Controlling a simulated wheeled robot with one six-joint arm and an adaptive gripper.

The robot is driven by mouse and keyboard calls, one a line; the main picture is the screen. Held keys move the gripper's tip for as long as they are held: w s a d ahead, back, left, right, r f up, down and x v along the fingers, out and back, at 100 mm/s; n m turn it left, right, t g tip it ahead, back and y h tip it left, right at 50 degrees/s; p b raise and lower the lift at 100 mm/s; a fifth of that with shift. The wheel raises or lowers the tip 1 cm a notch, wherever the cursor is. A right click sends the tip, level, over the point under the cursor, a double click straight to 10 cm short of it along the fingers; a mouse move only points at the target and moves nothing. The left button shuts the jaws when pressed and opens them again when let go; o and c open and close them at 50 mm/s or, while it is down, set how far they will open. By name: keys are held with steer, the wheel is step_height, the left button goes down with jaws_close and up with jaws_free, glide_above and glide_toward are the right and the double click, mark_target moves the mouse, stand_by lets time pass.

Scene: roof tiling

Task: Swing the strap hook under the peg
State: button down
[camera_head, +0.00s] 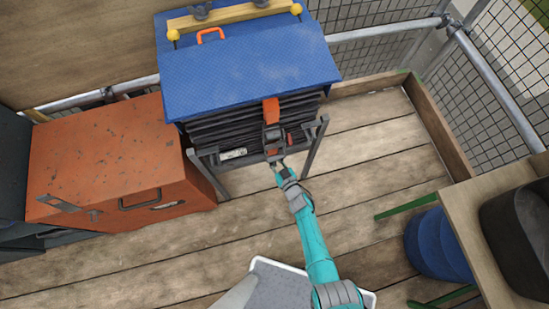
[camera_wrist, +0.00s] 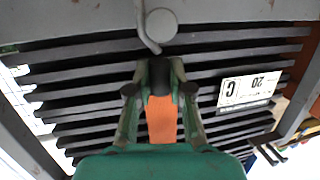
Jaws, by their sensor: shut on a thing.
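The orange strap (camera_head: 271,109) hangs down the front of the tile stack from under the blue cover (camera_head: 250,70). My gripper (camera_head: 273,142) is at its lower end and hides part of it. In the wrist view my gripper (camera_wrist: 160,72) is shut on the dark fitting at the end of the strap (camera_wrist: 162,122). The grey bent hook (camera_wrist: 142,25) runs from near my fingertips along the left side of the round peg end (camera_wrist: 161,25). The peg is on the grey rail (camera_wrist: 230,18). I cannot tell whether hook and peg touch.
Dark tiles (camera_wrist: 70,72) with a white label (camera_wrist: 249,88) lie stacked behind my gripper. An orange chest (camera_head: 110,160) stands left of the stand. A blue drum (camera_head: 437,245) and table (camera_head: 490,220) stand at the right. The plank floor (camera_head: 370,170) between is clear.

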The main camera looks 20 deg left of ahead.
steer(key=c, duration=1)
jaws_free()
steer(key=shift+a, duration=0.1)
steer(key=shift+c, duration=0.2)
steer(key=v, duration=1.2)
steer(key=shift+r, duration=0.1)
